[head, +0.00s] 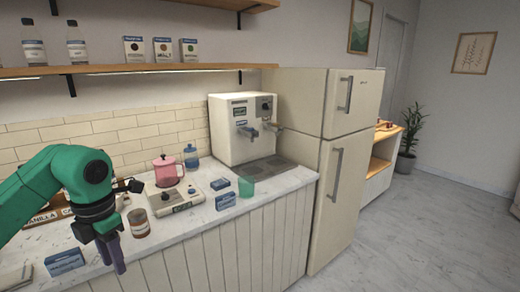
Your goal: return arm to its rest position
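My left arm comes in from the left, its green links bent over the counter. My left gripper (113,255) points down at the counter's front edge, between a blue-and-white box and a brown-labelled jar. Its dark fingers appear close together, but I cannot tell whether they are open or shut. I see nothing held in it. My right gripper is not in view.
A fridge (340,170) stands right. Open floor lies beyond.

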